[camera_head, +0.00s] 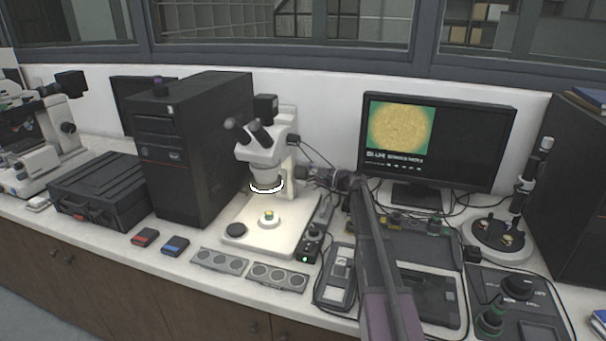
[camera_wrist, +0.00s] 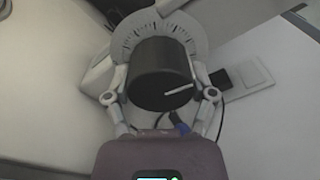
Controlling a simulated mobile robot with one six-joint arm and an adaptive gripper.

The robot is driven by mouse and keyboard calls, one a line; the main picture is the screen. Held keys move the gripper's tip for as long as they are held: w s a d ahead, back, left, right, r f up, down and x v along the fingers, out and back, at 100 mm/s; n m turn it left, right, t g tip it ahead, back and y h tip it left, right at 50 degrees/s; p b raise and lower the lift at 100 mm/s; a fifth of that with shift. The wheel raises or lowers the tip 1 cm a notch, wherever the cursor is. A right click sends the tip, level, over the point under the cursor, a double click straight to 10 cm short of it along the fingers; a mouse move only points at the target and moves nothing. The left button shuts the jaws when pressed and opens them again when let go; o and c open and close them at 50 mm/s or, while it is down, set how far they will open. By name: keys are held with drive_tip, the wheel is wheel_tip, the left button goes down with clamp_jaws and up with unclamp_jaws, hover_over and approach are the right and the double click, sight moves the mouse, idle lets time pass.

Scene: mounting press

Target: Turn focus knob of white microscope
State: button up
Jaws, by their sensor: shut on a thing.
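The white microscope (camera_head: 265,150) stands on its lit white base (camera_head: 262,236) in the middle of the bench. In the wrist view its black focus knob (camera_wrist: 160,72) sits in front of a pale graduated dial (camera_wrist: 133,33). A white mark on the knob's face points to the right and slightly up. My gripper (camera_wrist: 160,97) is shut on the knob, with one finger on each side. In the head view my gripper (camera_head: 305,174) reaches the microscope's right side, and the knob is hidden there.
A monitor (camera_head: 433,142) to the right shows a round yellow sample and text beginning "BLUR". A black computer tower (camera_head: 195,140) stands left of the microscope. A phone-like device (camera_head: 336,277) and a black tray (camera_head: 425,245) lie under my arm. Cables hang behind the knob.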

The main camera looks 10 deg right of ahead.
drive_tip(key=n, duration=0.4)
drive_tip(key=shift+r+n+y, duration=0.1)
drive_tip(key=shift+n+y, duration=0.2)
drive_tip(key=shift+n, duration=1.8)
drive_tip(key=o, duration=1.1)
drive_tip(key=shift+a, duration=0.1)
drive_tip(key=shift+c, duration=0.2)
drive_tip(key=shift+m, duration=0.4)
